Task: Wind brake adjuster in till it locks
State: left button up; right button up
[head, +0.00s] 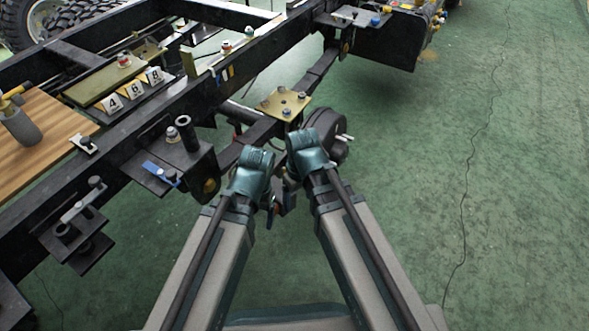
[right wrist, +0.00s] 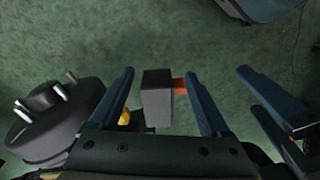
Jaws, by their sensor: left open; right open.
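My right gripper (head: 291,184) is low beside the axle end; in the right wrist view (right wrist: 159,74) its jaws are open. A dark grey block (right wrist: 157,100) with an orange-red piece (right wrist: 180,86) on its right side shows between these fingers, with gaps on both sides. It may be the brake adjuster; I cannot tell for sure. My left gripper (head: 269,194) is close by on the left, and its open fingers show at the right of the wrist view (right wrist: 250,90). The round dark hub (head: 331,133) with silver studs also shows in the wrist view (right wrist: 45,128).
The black chassis rail (head: 150,125) runs diagonally at left, with brackets. A brass-coloured plate (head: 283,103) sits above the axle. Number cards (head: 133,90) and a wooden board (head: 40,135) lie further left. The green floor (head: 500,180) is clear at right.

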jog(key=w+d+r+n+t+y+p, duration=0.1)
jog(key=w+d+r+n+y, duration=0.1)
jog(key=w, duration=0.5)
jog(key=w+d+r+n+t+y+p, duration=0.1)
jog(key=w+d+r+n+t, duration=0.15)
jog(key=w, duration=0.55)
jog(key=shift+g, duration=0.45)
jog(key=b+x, duration=0.8)
jog(key=x, duration=0.1)
jog(key=a+b+x, duration=0.1)
jog(key=b+x, duration=0.3)
jog(key=x, duration=0.1)
jog(key=shift+s+a+b, duration=0.1)
jog(key=shift+s+b, duration=0.25)
jog(key=shift+r, duration=0.1)
grip_shut()
